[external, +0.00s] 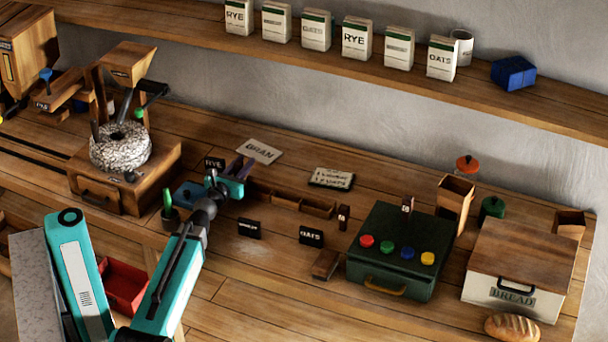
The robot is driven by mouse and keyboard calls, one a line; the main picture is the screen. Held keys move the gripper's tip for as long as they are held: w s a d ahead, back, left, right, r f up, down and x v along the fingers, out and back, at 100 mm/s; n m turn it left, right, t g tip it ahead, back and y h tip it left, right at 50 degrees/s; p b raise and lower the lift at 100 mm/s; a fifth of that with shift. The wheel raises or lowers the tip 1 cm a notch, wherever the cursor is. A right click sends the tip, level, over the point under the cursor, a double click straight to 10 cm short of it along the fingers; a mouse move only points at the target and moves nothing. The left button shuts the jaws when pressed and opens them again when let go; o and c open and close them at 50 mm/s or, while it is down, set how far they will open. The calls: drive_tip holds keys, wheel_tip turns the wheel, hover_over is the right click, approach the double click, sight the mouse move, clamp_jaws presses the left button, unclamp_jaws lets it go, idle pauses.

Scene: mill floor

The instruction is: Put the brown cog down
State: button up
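A mill with a round stone (120,147) stands left of the gripper. A green box with coloured knobs (393,268) and a bread box (519,290) stand right. The bench front is partly clear.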

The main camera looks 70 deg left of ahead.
sight(238, 171)
drive_tip(key=shift+o, duration=1.4)
drive_tip(key=shift+r, duration=0.2)
drive_tip(key=shift+b+v, duration=0.45)
drive_tip(key=shift+v, duration=1.15)
drive_tip(key=shift+w+a+r+p, duration=0.1)
drive_tip(key=shift+r+p, duration=2.45)
drive_tip(key=shift+r, duration=0.95)
drive_tip(key=shift+o, duration=0.5)
